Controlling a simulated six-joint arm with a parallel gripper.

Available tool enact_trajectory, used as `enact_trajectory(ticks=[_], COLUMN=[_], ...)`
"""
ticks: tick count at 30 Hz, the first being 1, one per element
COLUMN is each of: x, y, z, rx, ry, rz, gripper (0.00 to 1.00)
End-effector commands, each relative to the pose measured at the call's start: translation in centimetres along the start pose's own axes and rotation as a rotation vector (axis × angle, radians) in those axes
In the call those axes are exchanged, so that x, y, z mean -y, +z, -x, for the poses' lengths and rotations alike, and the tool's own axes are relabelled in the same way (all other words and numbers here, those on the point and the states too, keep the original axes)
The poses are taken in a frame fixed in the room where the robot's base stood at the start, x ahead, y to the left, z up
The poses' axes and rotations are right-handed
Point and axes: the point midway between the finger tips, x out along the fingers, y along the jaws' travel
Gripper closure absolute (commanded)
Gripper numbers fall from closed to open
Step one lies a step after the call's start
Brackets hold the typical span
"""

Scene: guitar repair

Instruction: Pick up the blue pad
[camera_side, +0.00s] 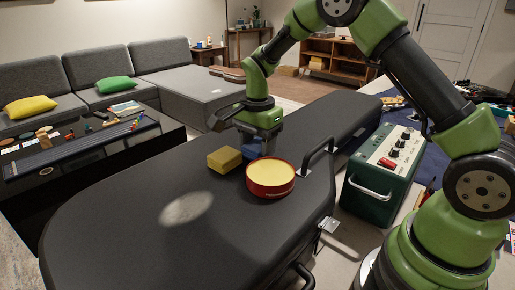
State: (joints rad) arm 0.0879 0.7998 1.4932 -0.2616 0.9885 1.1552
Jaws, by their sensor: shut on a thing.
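The blue pad (250,151) is on or just above the dark guitar case (110,245), between a yellow block and a red round tin. My gripper (264,150) points down at the blue pad and is shut on it. The tin and the gripper hide part of the pad. I cannot tell whether the pad touches the case.
The yellow block (224,159) lies close to the left of the blue pad. The red tin (270,180) with a yellow top stands in front. A case handle (319,152) and a green amplifier box (383,175) are at the right. The case's left part is clear.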

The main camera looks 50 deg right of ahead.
Motion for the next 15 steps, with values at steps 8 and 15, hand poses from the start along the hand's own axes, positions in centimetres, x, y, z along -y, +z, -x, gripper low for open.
enact_trajectory(ticks=[8, 15], x=[0.1, 0.1], y=[0.0, 0.0], z=[2.9, 7.8], rx=[-0.001, -0.001], ry=[-0.005, -0.004], rz=[-0.001, -0.001], gripper=[0.7, 0.7])
